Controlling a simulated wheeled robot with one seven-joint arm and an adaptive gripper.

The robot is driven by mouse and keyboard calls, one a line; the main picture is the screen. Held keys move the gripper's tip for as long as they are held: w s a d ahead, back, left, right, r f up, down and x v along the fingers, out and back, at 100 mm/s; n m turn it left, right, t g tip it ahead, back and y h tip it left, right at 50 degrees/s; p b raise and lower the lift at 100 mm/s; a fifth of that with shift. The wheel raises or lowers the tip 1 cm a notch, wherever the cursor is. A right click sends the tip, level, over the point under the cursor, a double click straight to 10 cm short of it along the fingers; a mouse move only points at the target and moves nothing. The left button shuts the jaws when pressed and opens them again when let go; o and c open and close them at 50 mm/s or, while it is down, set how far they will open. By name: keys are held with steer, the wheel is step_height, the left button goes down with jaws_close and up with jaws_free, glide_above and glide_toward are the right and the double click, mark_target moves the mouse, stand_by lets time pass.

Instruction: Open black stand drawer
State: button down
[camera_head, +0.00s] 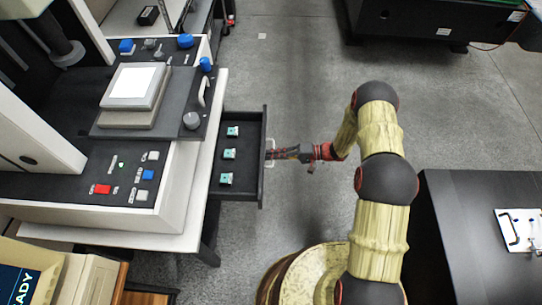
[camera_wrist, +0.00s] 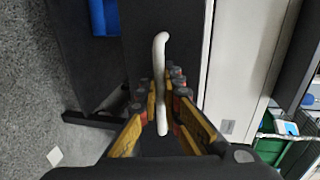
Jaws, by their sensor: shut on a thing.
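The black stand drawer (camera_head: 248,168) stands pulled out from the stand under the white machine, its inside open to view from above. Several small green pieces (camera_head: 229,154) lie in it along the left part. My gripper (camera_head: 276,153) is at the drawer's right-hand front, at the pale handle (camera_head: 270,146). In the wrist view the pale bar handle (camera_wrist: 160,55) runs between the yellow and black fingers of my gripper (camera_wrist: 163,95), and they are shut on it. The dark drawer front (camera_wrist: 185,35) shows behind the handle.
The machine's white table edge (camera_head: 216,150) borders the drawer on the left. A black table (camera_head: 455,230) with a white plate (camera_head: 520,229) is at the right.

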steer(key=c, duration=2.3)
jaws_free()
steer(key=shift+d, duration=0.15)
steer(key=v, duration=1.1)
steer(key=shift+d, duration=0.4)
